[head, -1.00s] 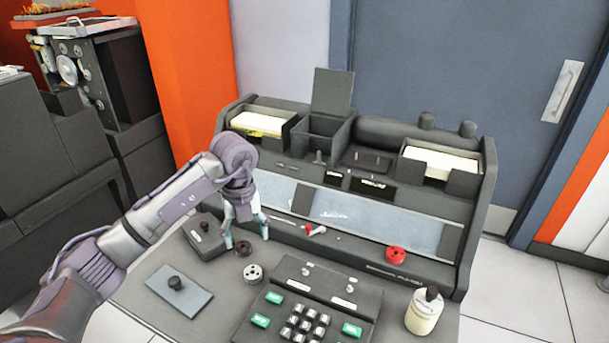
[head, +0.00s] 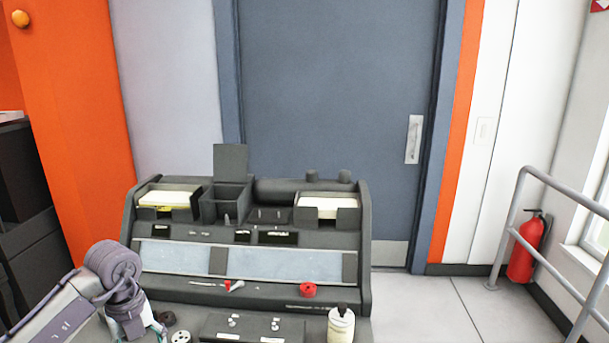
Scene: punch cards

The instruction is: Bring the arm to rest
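My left arm comes in at the lower left of the head view, with its grey and purple wrist in front of the left end of the card punch machine (head: 330,240). My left gripper (head: 140,334) points down over the desk and is partly cut off by the bottom edge. Its fingers look spread, and I see nothing held between them. My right gripper is not in view.
White card stacks (head: 168,199) sit in the machine's trays. A red knob (head: 308,290), a red-tipped lever (head: 232,286) and a bottle (head: 341,326) are near its front. A door (head: 330,110) stands behind. A railing (head: 512,215) and fire extinguisher (head: 526,247) are at right, with open floor between.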

